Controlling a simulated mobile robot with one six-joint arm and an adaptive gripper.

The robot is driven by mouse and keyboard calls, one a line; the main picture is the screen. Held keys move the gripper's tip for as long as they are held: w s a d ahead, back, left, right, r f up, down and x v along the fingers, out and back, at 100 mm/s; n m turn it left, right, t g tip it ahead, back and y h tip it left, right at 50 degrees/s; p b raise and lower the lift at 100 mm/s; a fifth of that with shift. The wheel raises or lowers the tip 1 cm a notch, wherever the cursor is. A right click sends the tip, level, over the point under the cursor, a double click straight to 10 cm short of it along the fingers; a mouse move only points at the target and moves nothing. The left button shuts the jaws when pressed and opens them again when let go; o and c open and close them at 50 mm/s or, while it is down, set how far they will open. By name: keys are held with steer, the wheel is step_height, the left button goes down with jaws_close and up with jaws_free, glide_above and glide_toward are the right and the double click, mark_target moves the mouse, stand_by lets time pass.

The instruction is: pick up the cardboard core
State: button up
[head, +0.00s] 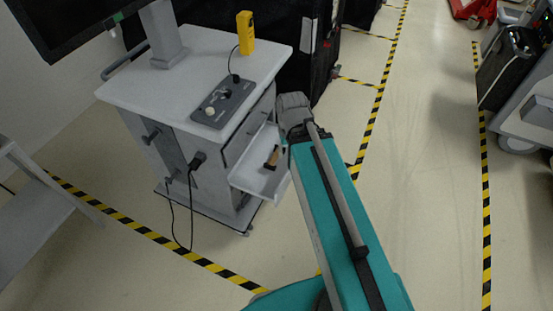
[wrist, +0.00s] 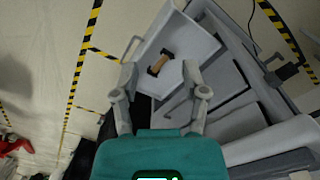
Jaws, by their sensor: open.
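The cardboard core (wrist: 160,63) is a small brown tube with dark ends. It lies in the open white drawer (wrist: 203,41) of the cart, near the middle of the drawer floor in the wrist view. In the head view the core (head: 273,157) shows in the same drawer, on the cart's right side. My gripper (wrist: 157,76) is open and empty, with its two fingers apart on either side of the core in the picture. It appears to be above the drawer, not touching the core. In the head view my arm hides the gripper's fingers.
The cart (head: 197,65) carries a control box (head: 223,102), a yellow handheld device (head: 245,33) and a monitor (head: 70,25). A black cable (head: 191,215) hangs down its side. A dark covered cart (head: 318,60) stands behind. Floor to the right is clear between striped tape lines.

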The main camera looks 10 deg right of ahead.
steer(key=shift+o, duration=0.3)
steer(key=shift+d, duration=0.25)
steer(key=shift+o, duration=1.4)
steer(key=shift+w+f, duration=0.15)
steer(key=m+b, duration=0.7)
steer(key=b, duration=2)
glide_above(274, 157)
step_height(274, 157, down, 26)
steer(key=shift+f, duration=0.1)
steer(key=shift+f, duration=0.1)
step_height(274, 157, down, 8)
steer(key=b, duration=0.8)
steer(key=shift+f, duration=0.25)
steer(key=shift+w+f+b, duration=0.1)
steer(key=shift+f+b, duration=2.5)
steer(key=shift+b, duration=0.05)
